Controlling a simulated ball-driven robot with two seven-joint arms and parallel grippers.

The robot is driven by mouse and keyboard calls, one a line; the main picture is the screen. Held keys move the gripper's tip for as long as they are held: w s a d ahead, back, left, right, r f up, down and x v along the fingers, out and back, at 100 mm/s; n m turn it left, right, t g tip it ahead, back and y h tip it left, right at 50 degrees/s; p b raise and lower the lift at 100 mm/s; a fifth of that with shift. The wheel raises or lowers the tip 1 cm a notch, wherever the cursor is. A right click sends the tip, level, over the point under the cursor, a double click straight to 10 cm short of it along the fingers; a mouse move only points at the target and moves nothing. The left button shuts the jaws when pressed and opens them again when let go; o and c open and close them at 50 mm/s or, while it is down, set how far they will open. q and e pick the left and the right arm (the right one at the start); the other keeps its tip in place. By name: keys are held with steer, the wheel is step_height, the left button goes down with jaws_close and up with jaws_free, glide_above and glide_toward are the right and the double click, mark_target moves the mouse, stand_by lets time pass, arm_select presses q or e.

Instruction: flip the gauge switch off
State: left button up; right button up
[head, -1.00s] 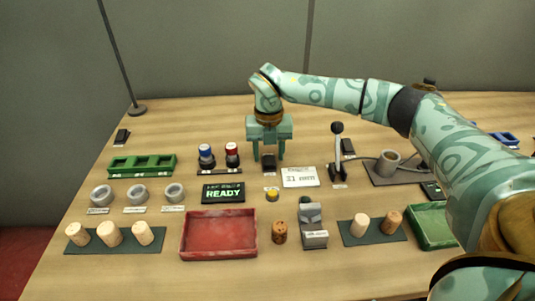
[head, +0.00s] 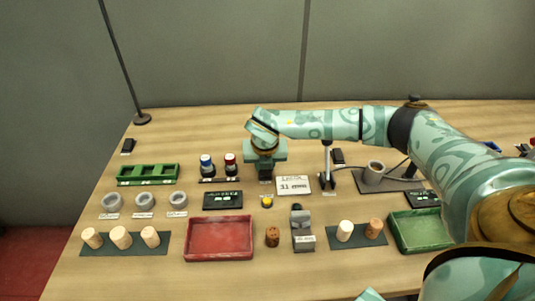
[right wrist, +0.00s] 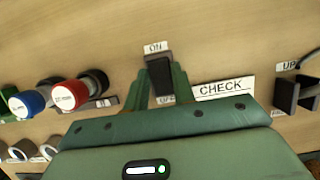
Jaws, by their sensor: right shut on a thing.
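The gauge switch is a small black rocker (right wrist: 158,72) with an ON label (right wrist: 155,47) at its far end and a partly hidden label at its near end. My right gripper (right wrist: 162,85) is shut on this switch, with one green finger on each side of it. In the head view the right gripper (head: 265,164) points down over the switch (head: 265,174), which it partly covers. A dark display (head: 222,200) with small green text lies in front and to the left. My left gripper is not in view.
Blue-topped (head: 206,164) and red-topped (head: 230,163) knobs stand left of the gripper. A white card (head: 293,185) lies to its right, with a black lever (head: 327,165) beyond. A red tray (head: 220,257), several corks and a green tray (head: 393,228) are nearer.

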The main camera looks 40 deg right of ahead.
steer(key=shift+r+t, duration=0.15)
steer(key=shift+t, duration=0.15)
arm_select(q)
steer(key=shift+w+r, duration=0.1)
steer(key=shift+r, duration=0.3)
arm_select(e)
steer(key=o, duration=1)
steer(key=shift+s, duration=0.1)
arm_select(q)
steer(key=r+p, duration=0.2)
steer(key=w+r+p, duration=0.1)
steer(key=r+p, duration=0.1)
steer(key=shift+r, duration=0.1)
arm_select(e)
steer(key=v, duration=1.6)
steer(key=shift+a, duration=0.3)
steer(key=shift+s, duration=0.1)
